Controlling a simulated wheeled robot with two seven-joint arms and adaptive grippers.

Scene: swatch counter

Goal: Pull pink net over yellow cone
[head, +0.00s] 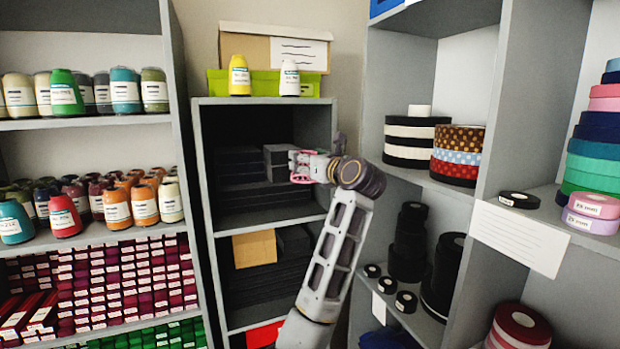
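The yellow cone (239,76) stands upright on top of the middle shelf unit, left of a white cone (289,79). It is bare, with a white label. My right gripper (298,167) is in front of the middle unit's upper compartment, below and to the right of the yellow cone and apart from it. Pink shows around its fingers as a small loop shape; I cannot tell whether this is the pink net or part of the gripper. Its finger opening is too small to read. My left gripper is not in view.
A green box (312,84) and a cardboard box (245,45) sit behind the cones. The left shelf (90,124) holds several thread cones. The right shelves hold ribbon rolls (457,152). A white card (520,238) hangs at the right shelf's edge. Space above the cones' tips is open.

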